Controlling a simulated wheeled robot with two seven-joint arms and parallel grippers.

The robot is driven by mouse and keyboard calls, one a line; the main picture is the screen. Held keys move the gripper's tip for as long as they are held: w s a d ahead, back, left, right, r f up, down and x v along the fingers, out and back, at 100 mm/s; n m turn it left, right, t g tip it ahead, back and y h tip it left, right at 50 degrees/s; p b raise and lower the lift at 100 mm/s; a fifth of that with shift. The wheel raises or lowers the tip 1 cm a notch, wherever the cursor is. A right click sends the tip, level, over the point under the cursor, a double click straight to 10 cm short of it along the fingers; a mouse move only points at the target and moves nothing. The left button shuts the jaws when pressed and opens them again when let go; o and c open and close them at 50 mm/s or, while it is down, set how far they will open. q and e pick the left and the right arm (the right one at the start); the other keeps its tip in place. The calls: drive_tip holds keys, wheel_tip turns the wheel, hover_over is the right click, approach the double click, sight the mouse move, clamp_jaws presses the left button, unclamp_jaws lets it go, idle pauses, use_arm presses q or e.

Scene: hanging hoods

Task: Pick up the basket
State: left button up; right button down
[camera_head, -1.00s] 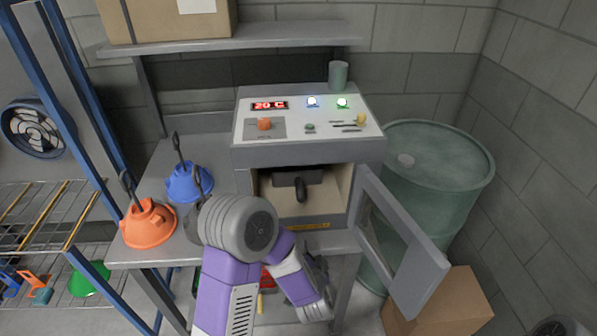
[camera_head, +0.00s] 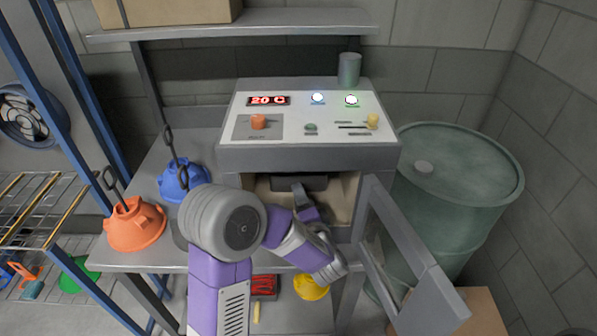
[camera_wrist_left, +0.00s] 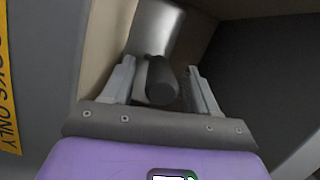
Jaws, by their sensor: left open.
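The grey metal basket (camera_head: 288,183) sits inside the open chamber of the machine. Its dark handle sticks out toward me and is hidden by my gripper in the head view. In the left wrist view the basket (camera_wrist_left: 157,27) is ahead, and its rounded dark handle (camera_wrist_left: 161,82) lies between my left fingers. My left gripper (camera_head: 303,197) is at the chamber mouth, open, with one finger on each side of the handle. I see a gap on at least the left side; contact on the right is unclear. My right gripper is not in view.
The machine's door (camera_head: 410,262) hangs open at the right, close to my left arm. Orange (camera_head: 134,224) and blue (camera_head: 183,181) hoods stand on the bench at the left. A green barrel (camera_head: 455,185) is behind the door.

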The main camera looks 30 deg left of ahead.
use_arm(q)
drive_tip(key=shift+x, duration=0.95)
drive_tip(key=shift+d, duration=0.1)
clamp_jaws()
drive_tip(key=shift+r, duration=0.1)
